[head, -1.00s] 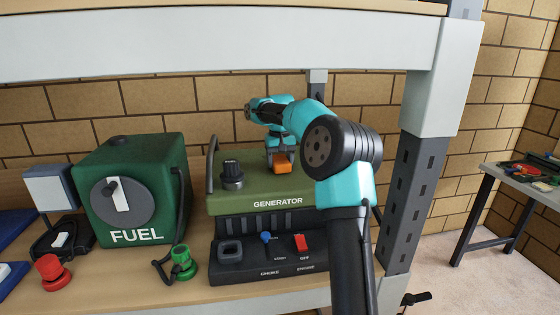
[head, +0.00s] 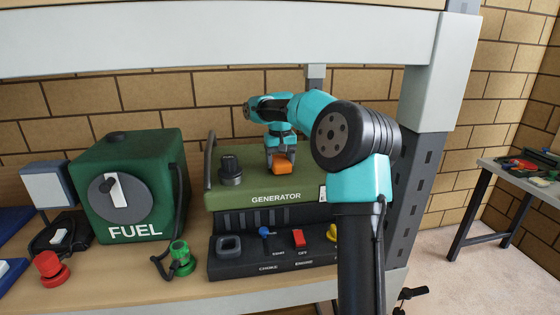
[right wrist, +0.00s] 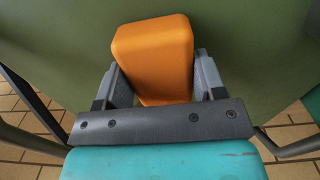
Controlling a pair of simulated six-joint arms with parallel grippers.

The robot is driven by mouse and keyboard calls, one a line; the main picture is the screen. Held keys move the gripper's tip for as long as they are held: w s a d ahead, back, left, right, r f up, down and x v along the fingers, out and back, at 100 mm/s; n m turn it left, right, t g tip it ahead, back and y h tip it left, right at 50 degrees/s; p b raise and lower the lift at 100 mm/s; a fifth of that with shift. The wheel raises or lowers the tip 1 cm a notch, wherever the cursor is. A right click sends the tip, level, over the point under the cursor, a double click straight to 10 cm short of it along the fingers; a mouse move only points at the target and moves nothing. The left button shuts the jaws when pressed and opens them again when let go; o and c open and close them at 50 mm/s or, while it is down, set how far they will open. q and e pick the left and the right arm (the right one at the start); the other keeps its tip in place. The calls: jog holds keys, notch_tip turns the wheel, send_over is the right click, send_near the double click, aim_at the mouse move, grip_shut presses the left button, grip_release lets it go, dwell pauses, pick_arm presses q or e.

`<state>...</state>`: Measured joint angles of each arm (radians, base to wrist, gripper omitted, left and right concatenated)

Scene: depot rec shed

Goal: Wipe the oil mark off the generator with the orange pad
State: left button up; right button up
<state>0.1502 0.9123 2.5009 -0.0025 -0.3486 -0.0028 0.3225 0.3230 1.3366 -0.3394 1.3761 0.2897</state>
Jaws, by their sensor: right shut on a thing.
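The green generator (head: 300,196) stands on the shelf, with a black cap on its top and a black switch panel at its front. My right gripper (head: 280,158) is shut on the orange pad (head: 283,165) at the generator's green top. In the right wrist view the orange pad (right wrist: 153,58) sits between the two fingers of my right gripper (right wrist: 155,80), against the green surface. I cannot tell if it touches that surface. No oil mark shows in either view; the pad and my arm hide part of the top. My left gripper is not in view.
A green fuel box (head: 130,190) stands left of the generator. A red cap (head: 50,267) and a green cap (head: 181,258) lie on the shelf in front. A grey shelf post (head: 415,170) rises to the right, close to my right arm.

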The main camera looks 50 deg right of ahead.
jog(key=shift+w+a, duration=0.7)
jog(key=shift+a, duration=0.2)
jog(key=shift+w+d+f, duration=0.1)
jog(key=shift+w+d, duration=0.9)
jog(key=shift+w, duration=0.3)
jog(key=shift+w+d+f, duration=0.1)
jog(key=shift+w+d, duration=0.15)
jog(key=shift+w, duration=0.15)
jog(key=shift+w+d, duration=0.75)
jog(key=shift+w, duration=0.2)
jog(key=shift+w+d+r, duration=0.15)
jog(key=shift+w+d, duration=0.35)
jog(key=shift+w, duration=0.2)
jog(key=shift+w+d+r, duration=0.1)
jog(key=shift+w+d, duration=0.4)
jog(key=shift+w, duration=0.15)
